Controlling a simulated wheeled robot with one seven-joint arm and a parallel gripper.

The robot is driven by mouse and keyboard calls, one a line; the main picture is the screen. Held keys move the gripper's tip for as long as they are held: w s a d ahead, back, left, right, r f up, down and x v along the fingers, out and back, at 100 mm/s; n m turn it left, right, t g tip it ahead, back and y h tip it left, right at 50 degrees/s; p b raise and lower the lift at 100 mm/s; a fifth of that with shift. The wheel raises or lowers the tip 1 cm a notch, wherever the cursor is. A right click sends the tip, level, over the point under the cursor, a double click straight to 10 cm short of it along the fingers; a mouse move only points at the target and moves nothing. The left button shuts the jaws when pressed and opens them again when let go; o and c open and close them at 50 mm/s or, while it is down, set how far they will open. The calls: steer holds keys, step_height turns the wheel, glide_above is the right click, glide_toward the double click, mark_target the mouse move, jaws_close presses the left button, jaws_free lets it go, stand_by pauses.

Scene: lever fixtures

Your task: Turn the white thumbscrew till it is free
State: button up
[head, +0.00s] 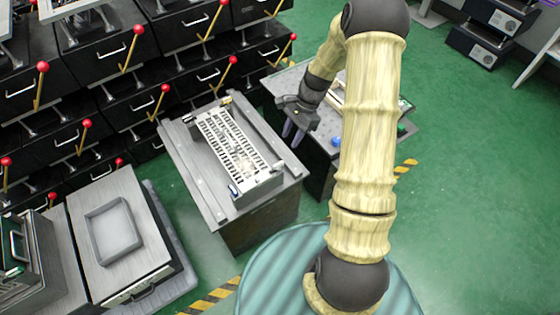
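A slotted white rack or plate (222,133) lies on a grey metal-topped cabinet (205,180) in the middle of the head view. Small knobs or fittings stand near its corners: a brass-coloured one (226,100) at the far end, a pale one (277,168) at the right near corner, a blue one (233,190) at the left near corner. Which is the white thumbscrew I cannot tell for sure at this size. My gripper (292,138) hangs to the right of the rack, fingers pointing down, two fingers apart with nothing seen between them.
A second bench (322,150) with a blue knob (336,141) stands partly behind my arm. Black drawers with red-tipped levers (137,29) line the left and back. A cabinet with a shallow tray (113,230) is at lower left.

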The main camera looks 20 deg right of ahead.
mark_target(279, 163)
steer(key=b+x, duration=0.1)
steer(key=x, duration=1)
steer(key=shift+a+f+b, duration=0.1)
steer(key=shift+f+b, duration=0.2)
jaws_close()
